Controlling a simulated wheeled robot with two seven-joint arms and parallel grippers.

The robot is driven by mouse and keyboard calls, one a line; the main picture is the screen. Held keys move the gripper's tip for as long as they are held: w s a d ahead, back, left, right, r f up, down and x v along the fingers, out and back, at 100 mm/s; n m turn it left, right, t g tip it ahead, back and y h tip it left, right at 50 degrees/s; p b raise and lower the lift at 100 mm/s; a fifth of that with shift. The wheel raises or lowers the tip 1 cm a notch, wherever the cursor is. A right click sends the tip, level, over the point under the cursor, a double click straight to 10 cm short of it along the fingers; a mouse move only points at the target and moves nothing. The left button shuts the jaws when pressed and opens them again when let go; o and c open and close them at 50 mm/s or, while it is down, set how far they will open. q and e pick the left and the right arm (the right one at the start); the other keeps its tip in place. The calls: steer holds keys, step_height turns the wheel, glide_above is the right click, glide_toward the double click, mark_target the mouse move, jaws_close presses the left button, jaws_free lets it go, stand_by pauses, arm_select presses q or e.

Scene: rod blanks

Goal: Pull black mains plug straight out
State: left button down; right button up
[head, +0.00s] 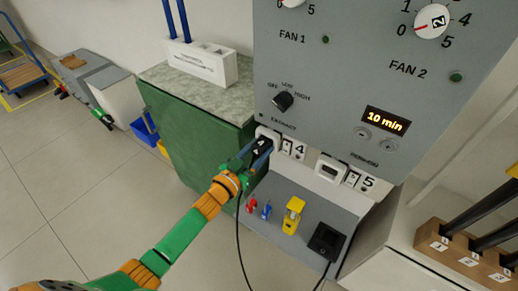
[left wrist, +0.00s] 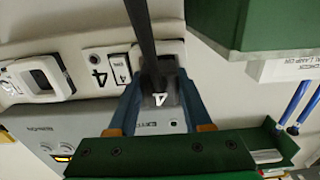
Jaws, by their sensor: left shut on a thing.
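The black mains plug (head: 262,145) is at the white socket marked 4 (head: 271,133) on the lower edge of the grey panel. My right gripper is not in view.
The empty-looking socket marked 5 (head: 330,168) is to the right. Below, a grey sloped shelf (head: 281,208) holds red, blue and yellow connectors and a black block (head: 326,241). A green cabinet (head: 192,137) stands close on the left. The plug's cable (head: 239,245) hangs down.

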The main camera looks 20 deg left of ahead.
arm_select(q)
steer(key=shift+s, duration=0.1)
steer(key=shift+s+f, duration=0.1)
steer(key=shift+s+a+p, duration=0.3)
steer(key=shift+s+p, duration=0.2)
steer(key=shift+s, duration=0.1)
steer(key=shift+p+v, duration=0.8)
steer(key=shift+v, duration=0.85)
steer(key=shift+s+a, duration=0.15)
steer(key=shift+s, duration=0.2)
steer(key=shift+p+v, duration=1.15)
steer(key=shift+v, duration=1.5)
